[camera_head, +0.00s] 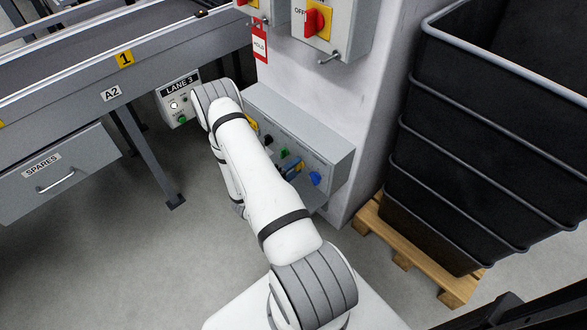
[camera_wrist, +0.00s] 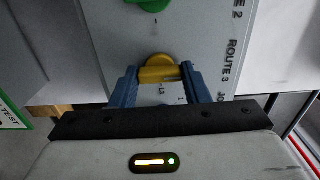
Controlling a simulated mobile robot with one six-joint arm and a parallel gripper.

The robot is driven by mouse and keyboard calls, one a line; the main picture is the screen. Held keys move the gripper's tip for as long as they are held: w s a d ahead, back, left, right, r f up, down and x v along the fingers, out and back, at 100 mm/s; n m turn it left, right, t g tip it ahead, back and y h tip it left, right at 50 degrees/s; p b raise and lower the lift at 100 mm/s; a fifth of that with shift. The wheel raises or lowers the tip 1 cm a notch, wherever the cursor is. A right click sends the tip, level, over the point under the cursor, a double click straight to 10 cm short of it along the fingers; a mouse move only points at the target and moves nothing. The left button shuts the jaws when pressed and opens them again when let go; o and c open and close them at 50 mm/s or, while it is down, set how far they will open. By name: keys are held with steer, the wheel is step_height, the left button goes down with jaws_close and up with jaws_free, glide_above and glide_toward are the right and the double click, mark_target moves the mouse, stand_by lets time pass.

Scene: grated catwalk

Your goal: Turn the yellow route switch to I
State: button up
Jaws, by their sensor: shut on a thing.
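The yellow route switch (camera_wrist: 162,70) is a knob on a light grey panel, centred in the wrist view, beside lettering that reads ROUTE 3. My gripper (camera_wrist: 160,92) has its two blue fingers closed on either side of the knob. Small marks show on the panel just below the knob, partly unreadable; I cannot tell which mark the knob points to. In the head view my gripper (camera_head: 292,168) is at the control box (camera_head: 318,150), and my arm hides much of the box's left part.
A green knob (camera_wrist: 148,4) is beside the yellow switch; a blue knob (camera_head: 314,178) is at the box's right. Red-handled switches (camera_head: 317,21) are above. Black crates (camera_head: 480,130) on a pallet stand right, a conveyor (camera_head: 110,70) and LANE 3 box (camera_head: 179,100) left.

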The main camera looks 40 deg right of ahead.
steer(key=o, duration=1)
steer(key=shift+s+a+p, duration=0.15)
steer(key=shift+a+p, duration=0.1)
steer(key=shift+a, duration=1.7)
steer(key=shift+s+a+p, duration=0.1)
steer(key=shift+a+p, duration=0.1)
steer(key=shift+a, duration=1.75)
